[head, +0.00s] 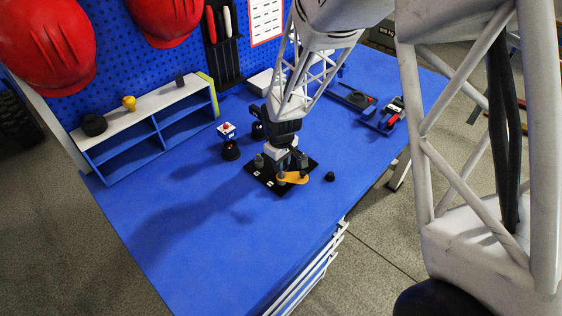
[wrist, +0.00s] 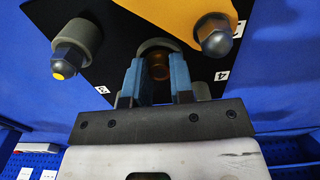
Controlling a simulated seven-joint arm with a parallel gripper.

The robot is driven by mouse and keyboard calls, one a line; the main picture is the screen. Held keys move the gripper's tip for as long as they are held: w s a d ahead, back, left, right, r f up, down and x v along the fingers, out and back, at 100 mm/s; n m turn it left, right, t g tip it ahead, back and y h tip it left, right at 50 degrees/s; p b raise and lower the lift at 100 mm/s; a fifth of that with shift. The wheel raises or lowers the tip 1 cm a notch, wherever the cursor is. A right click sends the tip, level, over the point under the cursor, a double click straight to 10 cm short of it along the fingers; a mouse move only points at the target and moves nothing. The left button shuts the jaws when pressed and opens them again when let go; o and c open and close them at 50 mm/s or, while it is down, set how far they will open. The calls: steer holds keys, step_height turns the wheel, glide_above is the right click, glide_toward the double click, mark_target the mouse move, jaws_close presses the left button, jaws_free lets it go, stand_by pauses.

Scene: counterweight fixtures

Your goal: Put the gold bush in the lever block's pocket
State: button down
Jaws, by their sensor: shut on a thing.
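My gripper (wrist: 155,80) is shut on the gold bush (wrist: 160,66), which shows between the blue fingers in the wrist view. In the head view my gripper (head: 284,158) is low over a black plate (head: 280,189) and hides the bush. A grey round collar (wrist: 153,44) lies just beyond the bush in the wrist view. I cannot tell whether it is the pocket or whether the bush touches it. An orange lever (head: 294,178) lies on the plate's near side; in the wrist view the lever (wrist: 180,15) is at upper right, under a dark cap nut (wrist: 216,36).
Another grey collar (wrist: 86,34) with a yellow-tipped nut stands at the plate's left. A small dark part (head: 330,176) lies right of the plate. A blue-and-white shelf (head: 150,120) stands at the back left. The front left of the blue bench (head: 220,245) is clear.

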steer(key=shift+s+f, duration=0.15)
steer(key=shift+f, duration=0.55)
steer(key=c, duration=1.1)
jaws_free()
steer(key=shift+o, duration=0.5)
step_height(320, 180, up, 13)
steer(key=shift+r, duration=0.35)
steer(key=s+d+r+m+t, duration=0.1)
steer(key=s+d+r+m, duration=0.3)
steer(key=s+d+r, duration=0.75)
steer(key=s+d+r+m, duration=0.2)
steer(key=s+r, duration=0.1)
steer(key=s, duration=0.5)
steer(key=s+d+r+m+t, duration=0.1)
steer(key=s+d+r+m, duration=0.1)
steer(key=s, duration=0.6)
steer(key=shift+s+d+r+m+t, duration=0.3)
steer(key=shift+s+d+r+m, duration=0.1)
steer(key=shift+d+m, duration=0.2)
